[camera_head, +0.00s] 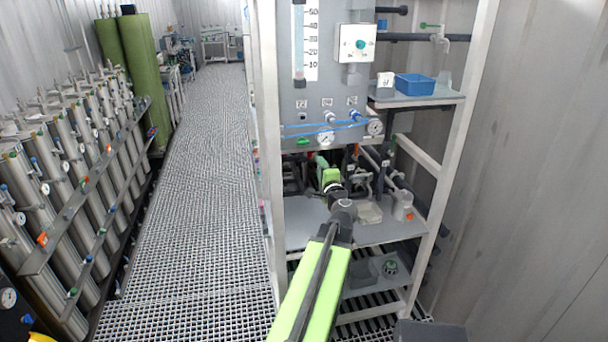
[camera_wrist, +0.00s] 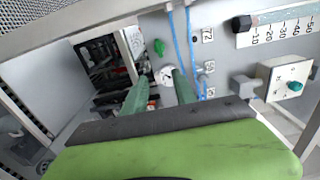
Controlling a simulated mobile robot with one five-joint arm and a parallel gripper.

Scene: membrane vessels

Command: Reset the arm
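My arm (camera_head: 318,285) reaches forward from the bottom of the head view, its green link rising to a dark joint in front of the grey rack. My gripper (camera_head: 328,172) is beyond that joint, small and partly hidden, just below the lower edge of the panel (camera_head: 310,95). In the wrist view, the two green fingers of my gripper (camera_wrist: 159,88) stand apart with nothing visible held between them. A round gauge (camera_wrist: 166,75) shows between the fingertips, on the panel behind. I cannot tell the exact gap to the panel.
The rack has a frame post (camera_head: 268,150) on the left, blue tubes, valves and pipes. A blue bin (camera_head: 414,84) sits on its upper right shelf. Steel cylinders (camera_head: 70,160) line the left side. The grated aisle (camera_head: 190,200) between is clear. A wall closes the right.

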